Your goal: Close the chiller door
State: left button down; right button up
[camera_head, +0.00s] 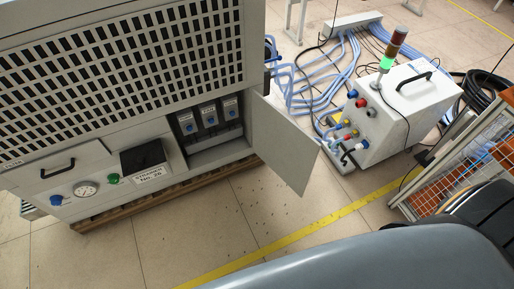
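The chiller (130,60) is a large light-grey cabinet with a slotted grille, filling the left of the head view. Its door (285,142) is a grey panel standing open at the lower right of the cabinet, swung outward to the right. The open compartment (212,125) behind it shows several grey units with blue parts. Neither of my grippers shows in this view.
A white machine (400,105) with a signal tower stands right of the door, with blue hoses (318,75) behind it. A wire-mesh cart (475,150) is at the far right. Tiled floor with a yellow line (310,229) is clear in front of the chiller.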

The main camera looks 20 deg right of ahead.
aim_at(291, 153)
jog(key=l+u, duration=0.35)
jog(key=i+l+u, duration=0.1)
jog(key=l+u, duration=0.65)
jog(key=k+l, duration=0.05)
jog(key=l, duration=0.05)
